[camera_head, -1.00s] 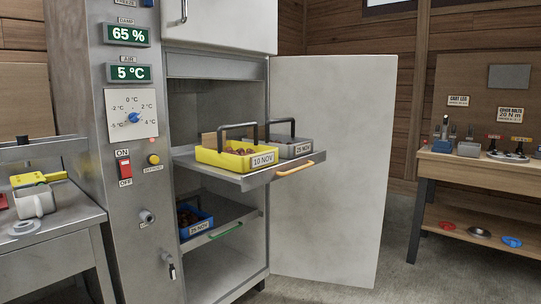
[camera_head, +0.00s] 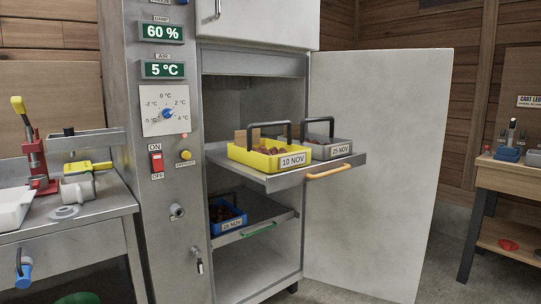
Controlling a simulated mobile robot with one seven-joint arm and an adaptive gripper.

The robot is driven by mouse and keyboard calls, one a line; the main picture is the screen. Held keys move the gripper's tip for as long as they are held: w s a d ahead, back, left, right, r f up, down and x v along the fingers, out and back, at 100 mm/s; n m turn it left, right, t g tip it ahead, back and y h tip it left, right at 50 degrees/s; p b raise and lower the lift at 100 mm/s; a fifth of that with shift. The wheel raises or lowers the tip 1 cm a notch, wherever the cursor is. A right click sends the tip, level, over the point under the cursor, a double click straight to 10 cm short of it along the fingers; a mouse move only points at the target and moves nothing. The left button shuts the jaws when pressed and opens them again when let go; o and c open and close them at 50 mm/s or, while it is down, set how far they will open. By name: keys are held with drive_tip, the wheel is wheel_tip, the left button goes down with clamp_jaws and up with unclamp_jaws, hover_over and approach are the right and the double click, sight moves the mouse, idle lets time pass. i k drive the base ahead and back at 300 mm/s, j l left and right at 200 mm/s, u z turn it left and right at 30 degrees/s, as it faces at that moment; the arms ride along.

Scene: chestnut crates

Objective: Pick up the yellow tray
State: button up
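The yellow tray (camera_head: 239,154) stands upright on a pulled-out metal shelf (camera_head: 278,183) of the open cabinet. It holds brown chestnuts, has a dark arched handle (camera_head: 269,124) and a label reading "10 NOV". A grey tray (camera_head: 341,150) with a similar dark handle and a label "25 NOV" stands to its right, close beside it. My gripper is not in view.
The cabinet door (camera_head: 379,170) stands open to the right of the shelf. A blue tray (camera_head: 229,225) sits on a lower shelf. A metal bench (camera_head: 75,221) with tools is at left, a wooden bench (camera_head: 517,181) at right.

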sight(269, 157)
drive_tip(key=i+z, duration=0.35)
drive_tip(key=i, duration=0.15)
drive_tip(key=i+j+z, duration=0.3)
drive_tip(key=i, duration=0.2)
drive_tip(key=i+j+z, duration=0.15)
drive_tip(key=i+z, duration=0.2)
drive_tip(key=i, duration=0.1)
